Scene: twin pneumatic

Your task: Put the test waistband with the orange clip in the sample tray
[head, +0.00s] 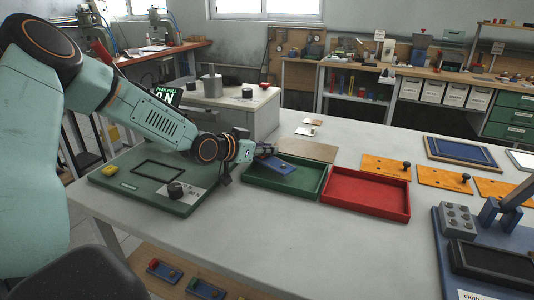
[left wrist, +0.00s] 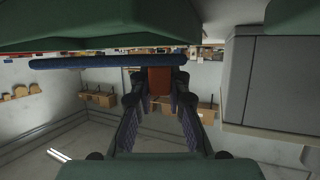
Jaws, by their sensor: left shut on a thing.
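My left gripper (head: 262,151) is over the rear left part of a green tray (head: 285,190). It is shut on a dark blue band (head: 275,164), which hangs tilted over the tray; I cannot tell whether it touches the tray. In the left wrist view the blue band (left wrist: 95,61) lies across beyond the fingers, and an orange-brown clip (left wrist: 159,80) shows between the fingertips. A red tray (head: 365,196) stands right beside the green one. No label shows which is the sample tray. My right gripper is not in view.
A green test plate (head: 150,205) with a black knob lies left of the trays. Orange boards (head: 386,167) lie behind the red tray. A blue fixture (head: 470,225) stands at the right. The front tabletop is clear.

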